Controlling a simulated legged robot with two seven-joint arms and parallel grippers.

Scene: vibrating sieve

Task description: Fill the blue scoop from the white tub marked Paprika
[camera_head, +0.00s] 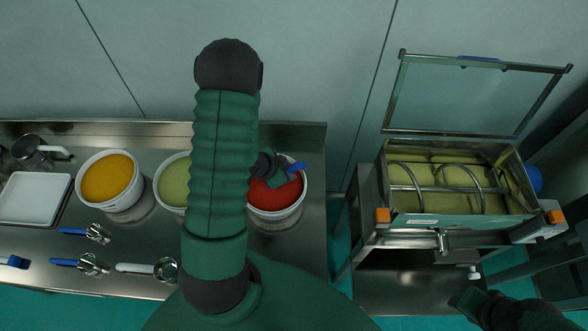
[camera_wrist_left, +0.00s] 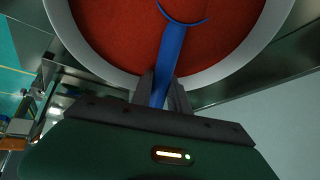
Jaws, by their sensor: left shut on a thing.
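The white tub (camera_head: 301,198) holding red powder stands at the right end of the steel counter; no label on it is readable. It also fills the top of the left wrist view (camera_wrist_left: 85,62). My left gripper (camera_head: 275,166) is over this tub, partly covered by my arm. It is shut on the handle of the blue scoop (camera_wrist_left: 174,52), which extends over the red powder. The scoop's bowl shows only as a blue arc; I cannot tell whether it is sunk in the powder or full. My right gripper (camera_head: 466,303) is at the lower right, away from the tubs, its jaws unclear.
Tubs of orange powder (camera_head: 107,178) and pale green powder (camera_head: 172,183) stand left along the counter (camera_head: 300,250). Several scoops and a white tray (camera_head: 34,198) lie at left. The sieve machine (camera_head: 455,215), its lid raised, stands at right across a gap.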

